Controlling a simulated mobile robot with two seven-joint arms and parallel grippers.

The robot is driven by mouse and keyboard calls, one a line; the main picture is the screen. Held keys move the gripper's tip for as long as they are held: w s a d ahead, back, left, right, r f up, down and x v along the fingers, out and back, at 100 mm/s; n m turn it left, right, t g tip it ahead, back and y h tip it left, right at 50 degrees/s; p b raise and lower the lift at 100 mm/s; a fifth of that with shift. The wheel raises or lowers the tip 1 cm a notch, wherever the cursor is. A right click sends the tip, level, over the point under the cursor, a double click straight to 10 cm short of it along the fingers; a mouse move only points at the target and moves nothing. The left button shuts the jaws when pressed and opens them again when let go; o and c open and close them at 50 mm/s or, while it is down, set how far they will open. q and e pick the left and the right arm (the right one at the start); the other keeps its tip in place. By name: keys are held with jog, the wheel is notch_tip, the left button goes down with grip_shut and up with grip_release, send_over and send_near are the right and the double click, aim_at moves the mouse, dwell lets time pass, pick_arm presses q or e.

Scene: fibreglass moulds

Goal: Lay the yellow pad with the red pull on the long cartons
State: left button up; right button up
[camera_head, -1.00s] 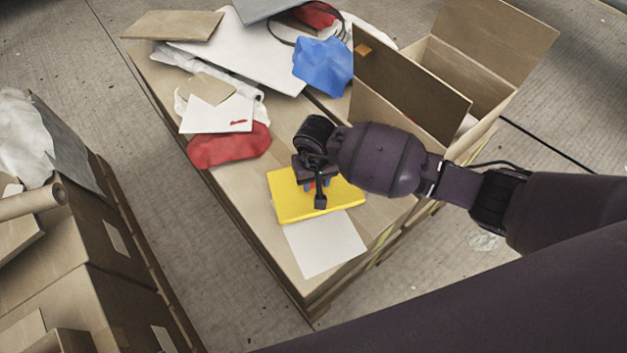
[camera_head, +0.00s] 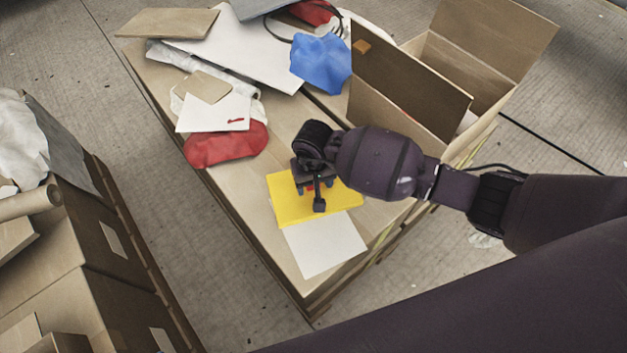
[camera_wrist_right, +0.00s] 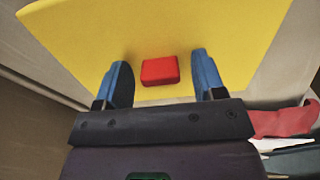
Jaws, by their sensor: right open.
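The yellow pad (camera_head: 287,207) lies near the front end of the wooden bench, partly over a white sheet. Its red pull (camera_wrist_right: 160,71) shows in the right wrist view as a small red block on the yellow face. My right gripper (camera_wrist_right: 164,82) is open, with one blue finger on each side of the red pull and a gap to both. In the head view my right gripper (camera_head: 316,188) is above the pad and hides part of it. The long cartons may be the stacked brown cartons (camera_head: 85,240) at the left. My left gripper is not in view.
A white sheet (camera_head: 325,245) lies in front of the pad. A red bag (camera_head: 226,147), a blue cloth (camera_head: 321,62) and white boards (camera_head: 240,52) clutter the back of the bench (camera_head: 255,225). An open carton (camera_head: 470,60) stands at the right. Bare floor separates bench and cartons.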

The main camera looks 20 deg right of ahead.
jog(key=shift+r, duration=0.3)
pick_arm(q)
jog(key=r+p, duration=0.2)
jog(key=p, duration=0.1)
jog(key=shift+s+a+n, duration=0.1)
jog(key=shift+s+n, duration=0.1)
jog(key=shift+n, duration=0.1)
pick_arm(e)
notch_tip(320, 180, up, 12)
jog(key=shift+f, duration=0.15)
